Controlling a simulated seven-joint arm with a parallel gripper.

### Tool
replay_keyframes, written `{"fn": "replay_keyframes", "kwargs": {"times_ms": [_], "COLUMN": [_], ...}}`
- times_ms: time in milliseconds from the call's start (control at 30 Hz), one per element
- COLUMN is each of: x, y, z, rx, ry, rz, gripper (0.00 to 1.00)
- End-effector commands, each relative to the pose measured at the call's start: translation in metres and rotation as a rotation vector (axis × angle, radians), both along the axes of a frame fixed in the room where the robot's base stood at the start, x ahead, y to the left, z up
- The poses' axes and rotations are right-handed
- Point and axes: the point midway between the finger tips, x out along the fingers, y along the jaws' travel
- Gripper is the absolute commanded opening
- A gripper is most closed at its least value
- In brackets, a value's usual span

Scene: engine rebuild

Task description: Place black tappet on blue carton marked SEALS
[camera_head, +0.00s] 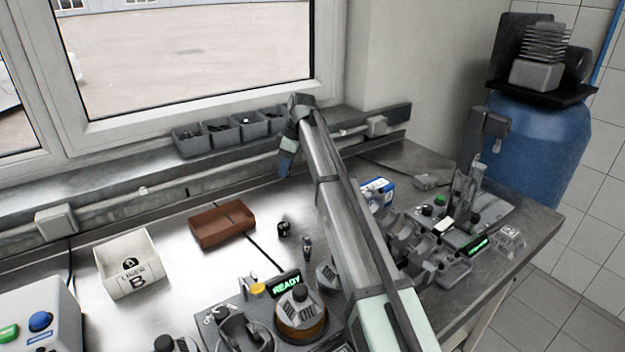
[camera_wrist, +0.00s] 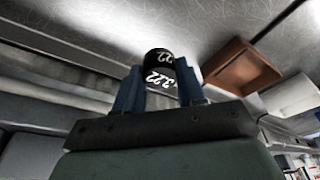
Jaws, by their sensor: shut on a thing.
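My gripper (camera_head: 286,165) is raised above the back of the metal bench, fingers pointing down. In the wrist view my gripper (camera_wrist: 160,88) is shut on the black tappet (camera_wrist: 158,66), a short cylinder with white figures on it. The tappet sits between the two blue-grey fingertips. In the head view I cannot make out the held tappet. A blue and white carton (camera_head: 379,186) stands to the right, partly hidden behind my arm. Its lettering is too small to read.
A small black marked cylinder (camera_head: 284,229) stands on the bench beside a brown tray (camera_head: 222,224). A white bin marked B (camera_head: 129,265) is at left. Grey bins (camera_head: 221,133) line the sill. Engine parts crowd the right.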

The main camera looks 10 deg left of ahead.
Motion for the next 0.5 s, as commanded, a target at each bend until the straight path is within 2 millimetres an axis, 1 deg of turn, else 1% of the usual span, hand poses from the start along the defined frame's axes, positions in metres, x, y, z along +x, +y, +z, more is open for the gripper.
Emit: {"fn": "replay_keyframes", "kwargs": {"times_ms": [67, 167, 267, 300, 467, 500], "x": [0.008, 0.021, 0.035, 0.039, 0.052, 0.054], "y": [-0.015, -0.042, -0.079, -0.095, -0.161, -0.177], "z": [0.004, 0.01, 0.02, 0.025, 0.043, 0.048], "rx": [0.0, 0.0, 0.001, 0.001, 0.001, 0.001], "ry": [0.0, -0.001, -0.001, -0.001, -0.001, -0.002], "rz": [-0.019, -0.053, -0.097, -0.116, -0.19, -0.208], "gripper": [0.09, 0.09, 0.09, 0.09, 0.09, 0.09]}}
